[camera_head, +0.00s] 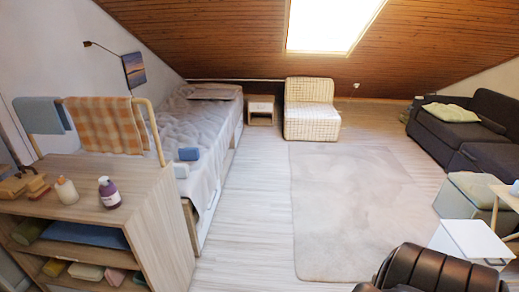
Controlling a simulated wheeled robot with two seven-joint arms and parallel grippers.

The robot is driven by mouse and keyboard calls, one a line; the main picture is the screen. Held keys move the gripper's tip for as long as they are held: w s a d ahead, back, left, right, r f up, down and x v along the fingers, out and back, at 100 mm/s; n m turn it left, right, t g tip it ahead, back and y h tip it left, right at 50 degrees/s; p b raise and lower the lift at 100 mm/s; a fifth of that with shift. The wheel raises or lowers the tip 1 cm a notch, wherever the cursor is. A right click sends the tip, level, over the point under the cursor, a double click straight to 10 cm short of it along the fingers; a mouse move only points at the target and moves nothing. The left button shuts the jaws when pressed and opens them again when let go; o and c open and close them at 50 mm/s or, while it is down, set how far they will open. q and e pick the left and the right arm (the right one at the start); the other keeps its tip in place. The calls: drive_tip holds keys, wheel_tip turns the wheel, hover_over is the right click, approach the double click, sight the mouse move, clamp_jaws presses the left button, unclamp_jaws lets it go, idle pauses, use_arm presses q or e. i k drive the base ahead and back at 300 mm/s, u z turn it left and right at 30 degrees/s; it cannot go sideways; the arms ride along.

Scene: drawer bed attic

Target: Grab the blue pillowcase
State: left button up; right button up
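Several blue cloth-like things are in view, and I cannot tell for certain which one is the pillowcase. A flat blue folded cloth (85,236) lies on the upper shelf inside the wooden cabinet at the lower left. A grey-blue cloth (42,115) hangs over the rail at the left, beside an orange checked cloth (104,124). A small blue folded item (189,154) lies near the edge of the bed, with a paler blue one (180,170) just in front of it. Neither of my grippers is in view.
The wooden cabinet (160,205) carries a purple bottle (109,193), a cream bottle (66,190) and wooden blocks (22,186). The bed (185,115) stands behind it. A rug (352,205) covers open floor. A dark ribbed seat-like object (435,270) is at the lower right.

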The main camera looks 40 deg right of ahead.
sight(185, 154)
drive_tip(key=z, duration=1.35)
drive_tip(key=k, duration=0.65)
drive_tip(key=z, duration=0.75)
drive_tip(key=i, duration=3.85)
drive_tip(key=u, duration=0.25)
drive_tip(key=i, duration=2.05)
drive_tip(key=u, duration=1.4)
drive_tip(key=i, duration=1.25)
drive_tip(key=u, duration=1.55)
drive_tip(key=i, duration=0.7)
drive_tip(key=u, duration=0.25)
